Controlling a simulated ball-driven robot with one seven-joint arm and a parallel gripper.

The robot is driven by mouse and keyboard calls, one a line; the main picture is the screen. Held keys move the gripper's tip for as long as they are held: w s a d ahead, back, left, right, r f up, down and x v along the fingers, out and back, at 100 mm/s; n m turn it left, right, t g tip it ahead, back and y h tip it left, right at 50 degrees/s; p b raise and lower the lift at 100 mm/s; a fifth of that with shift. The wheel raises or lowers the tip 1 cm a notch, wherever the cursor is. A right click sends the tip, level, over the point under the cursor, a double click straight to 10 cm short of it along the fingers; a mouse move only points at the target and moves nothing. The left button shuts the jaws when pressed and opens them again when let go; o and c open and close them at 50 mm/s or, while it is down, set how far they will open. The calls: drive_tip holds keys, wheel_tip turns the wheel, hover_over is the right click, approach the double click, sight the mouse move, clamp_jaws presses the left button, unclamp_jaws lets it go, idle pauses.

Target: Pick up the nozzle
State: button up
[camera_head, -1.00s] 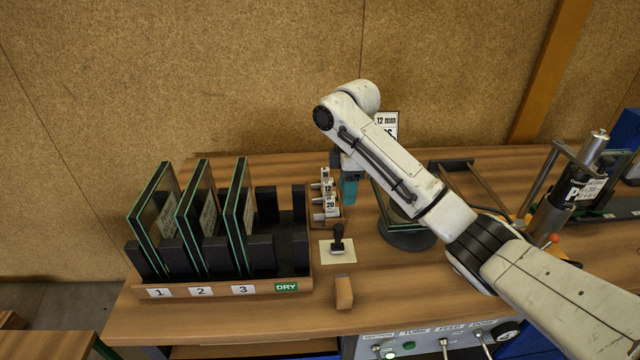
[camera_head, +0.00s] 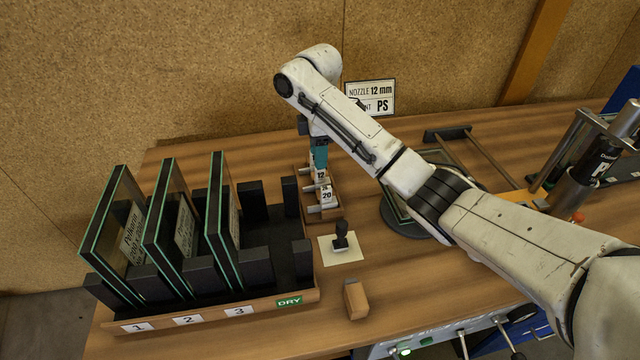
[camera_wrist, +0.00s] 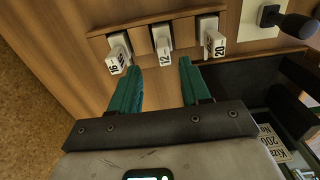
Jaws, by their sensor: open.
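A small wooden rack (camera_wrist: 100,32) holds three white nozzles in a row, with the 12 nozzle (camera_wrist: 163,57) in the middle. The nozzle at left (camera_wrist: 117,60), whose label looks like 16, and the 20 nozzle (camera_wrist: 211,48) flank it. My gripper (camera_wrist: 161,66) has its two teal fingers open, with the tips on either side of the 12 nozzle's near end. Nothing is gripped. In the head view my gripper (camera_head: 319,155) points down over the rack's back part. It hides some of the nozzles there; the 20 nozzle (camera_head: 327,195) shows in front.
A sign (camera_head: 371,97) reading nozzle 12 mm and PS stands behind my arm. A drying rack (camera_head: 215,315) with glass panes is at left. A stamp (camera_head: 341,238) on a paper square and a wooden block (camera_head: 356,299) lie in front. A round turntable (camera_head: 405,222) is at right.

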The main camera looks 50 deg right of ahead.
sight(316, 180)
drive_tip(key=f, duration=0.2)
drive_tip(key=s+f+p, duration=0.1)
drive_tip(key=f, duration=0.1)
drive_tip(key=shift+d+f, duration=0.1)
drive_tip(key=shift+f, duration=0.1)
drive_tip(key=shift+w+f, duration=0.1)
drive_tip(key=shift+f, duration=0.5)
drive_tip(key=shift+c, duration=0.5)
clamp_jaws()
